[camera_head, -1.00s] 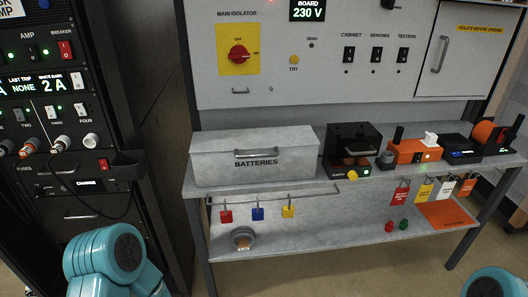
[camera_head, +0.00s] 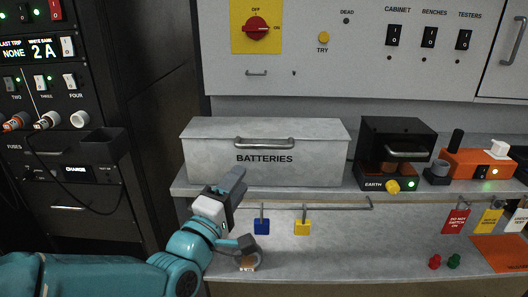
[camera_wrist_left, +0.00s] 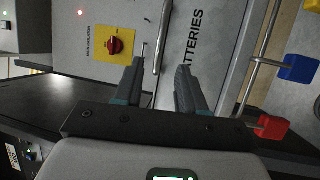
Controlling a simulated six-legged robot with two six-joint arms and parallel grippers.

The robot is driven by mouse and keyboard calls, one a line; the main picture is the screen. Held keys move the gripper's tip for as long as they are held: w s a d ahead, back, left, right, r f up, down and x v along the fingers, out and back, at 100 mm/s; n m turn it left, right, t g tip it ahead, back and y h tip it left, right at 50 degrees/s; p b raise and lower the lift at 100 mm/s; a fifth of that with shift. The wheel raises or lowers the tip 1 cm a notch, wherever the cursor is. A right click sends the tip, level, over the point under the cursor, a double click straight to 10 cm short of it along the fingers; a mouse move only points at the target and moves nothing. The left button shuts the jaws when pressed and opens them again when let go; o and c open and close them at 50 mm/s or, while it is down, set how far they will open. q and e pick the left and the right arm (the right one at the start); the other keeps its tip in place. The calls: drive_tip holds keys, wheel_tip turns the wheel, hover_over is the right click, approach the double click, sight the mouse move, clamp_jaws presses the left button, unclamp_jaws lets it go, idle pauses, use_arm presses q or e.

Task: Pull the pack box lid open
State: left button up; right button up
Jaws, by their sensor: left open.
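The pack box is the grey box marked BATTERIES (camera_head: 205,163), standing on the bench with its lid (camera_head: 290,126) closed. A metal bar handle (camera_head: 265,142) runs along the upper front; it also shows in the left wrist view (camera_wrist_left: 163,40). My left gripper (camera_head: 245,211) is in front of and below the box, apart from it. In the left wrist view its two fingers (camera_wrist_left: 159,72) are spread and empty, with the handle ahead between their lines. My right gripper is out of view.
A rail below the bench top holds a blue padlock (camera_head: 261,227) and a yellow padlock (camera_head: 303,227). A black earth unit (camera_head: 372,183) stands right of the box. A dark rack (camera_head: 60,190) stands at the left. The wall panel with a red isolator (camera_head: 257,29) rises behind.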

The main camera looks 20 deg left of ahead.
sight(262, 148)
use_arm(q)
drive_tip(key=p+x, duration=0.1)
drive_tip(key=x, duration=1.1)
drive_tip(key=shift+w+p, duration=0.2)
drive_tip(key=shift+p, duration=0.2)
drive_tip(key=shift+w, duration=0.5)
clamp_jaws()
